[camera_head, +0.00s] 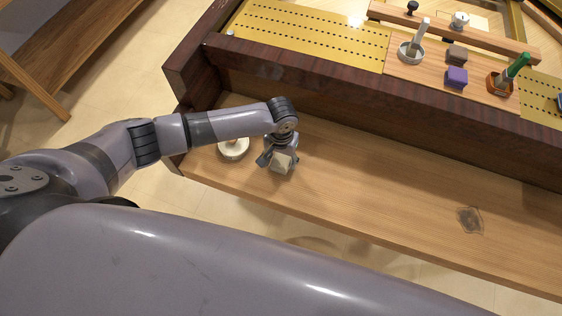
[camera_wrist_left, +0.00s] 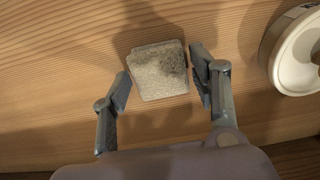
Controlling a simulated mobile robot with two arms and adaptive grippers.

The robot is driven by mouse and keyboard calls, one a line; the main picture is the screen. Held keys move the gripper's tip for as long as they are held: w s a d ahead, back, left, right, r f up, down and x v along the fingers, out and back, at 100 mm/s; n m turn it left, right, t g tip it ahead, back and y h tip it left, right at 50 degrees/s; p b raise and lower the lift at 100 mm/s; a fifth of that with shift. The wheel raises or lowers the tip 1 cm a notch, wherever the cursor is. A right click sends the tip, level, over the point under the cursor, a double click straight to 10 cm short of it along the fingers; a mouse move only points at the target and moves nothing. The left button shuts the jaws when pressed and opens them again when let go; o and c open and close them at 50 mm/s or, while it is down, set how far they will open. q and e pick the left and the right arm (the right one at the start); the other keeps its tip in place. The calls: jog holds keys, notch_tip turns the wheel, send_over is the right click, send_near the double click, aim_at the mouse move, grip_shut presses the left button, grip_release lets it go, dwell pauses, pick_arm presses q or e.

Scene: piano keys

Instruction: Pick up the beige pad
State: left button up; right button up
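The beige pad (camera_wrist_left: 160,72) is a small block with a rough, fuzzy top, lying on the wooden shelf. In the left wrist view it lies between and slightly beyond the fingertips of my left gripper (camera_wrist_left: 163,82). The fingers are apart, with a small gap at each side of the pad. In the head view my left gripper (camera_head: 277,160) is over the shelf, and the pad (camera_head: 281,163) shows at its fingertips. The gripper hides part of the pad there. My right gripper is not in view.
A round white cup or ring (camera_head: 234,148) stands close beside the gripper; it also shows in the left wrist view (camera_wrist_left: 290,55). Tools and blocks stand on the upper ledge. The shelf between is clear.

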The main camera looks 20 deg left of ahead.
aim_at(281, 161)
pick_arm(q)
jog(key=c, duration=0.7)
jog(key=shift+c, duration=0.2)
jog(key=shift+r, duration=0.1)
notch_tip(281, 161, up, 20)
